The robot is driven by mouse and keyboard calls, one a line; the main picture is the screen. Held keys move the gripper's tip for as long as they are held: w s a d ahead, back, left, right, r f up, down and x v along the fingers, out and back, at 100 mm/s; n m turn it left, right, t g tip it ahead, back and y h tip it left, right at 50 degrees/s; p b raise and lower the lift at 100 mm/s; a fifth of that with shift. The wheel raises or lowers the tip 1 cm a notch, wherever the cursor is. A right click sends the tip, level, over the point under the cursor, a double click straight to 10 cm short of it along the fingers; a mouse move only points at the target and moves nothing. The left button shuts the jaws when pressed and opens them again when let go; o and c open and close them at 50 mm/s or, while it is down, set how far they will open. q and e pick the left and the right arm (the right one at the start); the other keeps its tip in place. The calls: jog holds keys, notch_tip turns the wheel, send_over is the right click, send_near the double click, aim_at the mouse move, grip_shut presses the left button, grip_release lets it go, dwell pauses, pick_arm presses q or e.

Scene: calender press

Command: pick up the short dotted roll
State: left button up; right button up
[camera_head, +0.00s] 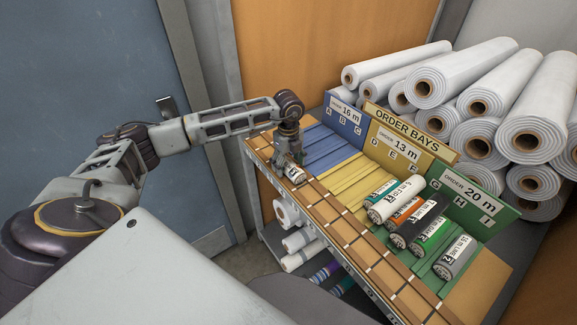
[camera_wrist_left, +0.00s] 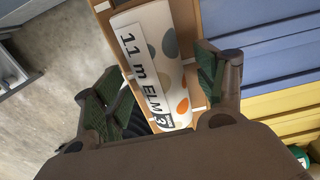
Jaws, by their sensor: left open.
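The short dotted roll (camera_wrist_left: 163,60) is white with grey and orange dots and a label reading "11 m ELM 3". It lies on the wooden front ledge (camera_head: 340,220) of the shelf. In the head view the roll (camera_head: 292,171) shows just below my left gripper (camera_head: 289,155), partly hidden by it. In the left wrist view my left gripper (camera_wrist_left: 155,85) is open, with one finger on each side of the roll. I cannot tell whether the fingers touch it. My right gripper is not in view.
Blue, yellow and green order bays (camera_head: 410,145) stand behind the ledge. Several labelled rolls (camera_head: 408,207) lie in the green bay. Large white rolls (camera_head: 465,73) are stacked behind, and more rolls (camera_head: 298,240) lie on a lower shelf.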

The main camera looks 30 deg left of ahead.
aim_at(289, 161)
pick_arm(q)
jog(key=shift+f, duration=0.1)
dwell(0.3)
jog(key=c, duration=1.1)
jog(key=shift+r, duration=0.95)
notch_tip(289, 161, up, 7)
jog(key=shift+f+b, duration=0.1)
jog(key=shift+b, duration=0.6)
jog(key=shift+r, duration=0.7)
